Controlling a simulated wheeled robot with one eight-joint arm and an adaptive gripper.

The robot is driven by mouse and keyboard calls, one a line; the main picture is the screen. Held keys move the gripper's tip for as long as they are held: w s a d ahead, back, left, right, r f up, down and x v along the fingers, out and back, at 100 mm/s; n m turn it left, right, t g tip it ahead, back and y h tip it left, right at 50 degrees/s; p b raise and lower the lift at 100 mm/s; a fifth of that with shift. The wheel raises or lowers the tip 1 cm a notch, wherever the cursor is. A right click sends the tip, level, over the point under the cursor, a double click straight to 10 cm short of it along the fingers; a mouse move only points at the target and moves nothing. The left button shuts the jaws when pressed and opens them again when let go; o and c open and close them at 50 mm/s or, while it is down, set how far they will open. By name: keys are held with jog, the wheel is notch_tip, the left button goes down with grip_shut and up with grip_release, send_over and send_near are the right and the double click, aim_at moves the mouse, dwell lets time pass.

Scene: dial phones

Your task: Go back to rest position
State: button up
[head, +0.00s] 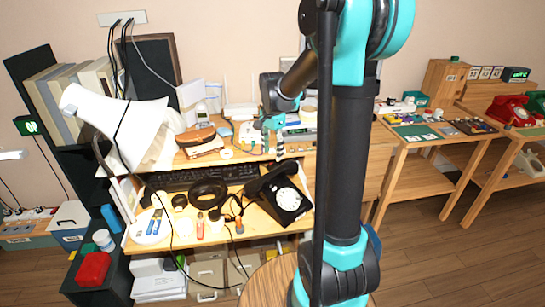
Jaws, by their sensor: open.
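A black dial phone (290,203) with a white dial sits at the right end of the desk's lower surface. Its black handset (268,180) lies at the top of the phone; I cannot tell if it rests fully in the cradle. My gripper (280,157) points down just above and behind the phone, small in the head view. It is open and holds nothing that I can see. My own teal and black arm fills the middle right of the view and hides part of the room behind it.
The desk (165,240) is crowded with a black keyboard (205,177), a black ring-shaped object (208,193) and tools. A white lamp (120,120) leans over its left side. Side tables (405,165) with a red phone (508,109) stand right. Wooden floor (440,260) is open at lower right.

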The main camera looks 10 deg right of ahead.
dwell(0.3)
jog(key=s+d+f+n+t, duration=0.1)
jog(key=s+f+n, duration=0.1)
jog(key=s+n, duration=0.2)
jog(key=s+d+f+n+t, duration=0.1)
jog(key=s+n, duration=0.3)
jog(key=s, duration=0.6)
jog(key=s+d+f+n+t, duration=0.2)
jog(key=s+f+n, duration=0.1)
jog(key=s, duration=0.5)
jog(key=shift+f+n, duration=0.4)
jog(key=shift+f, duration=0.1)
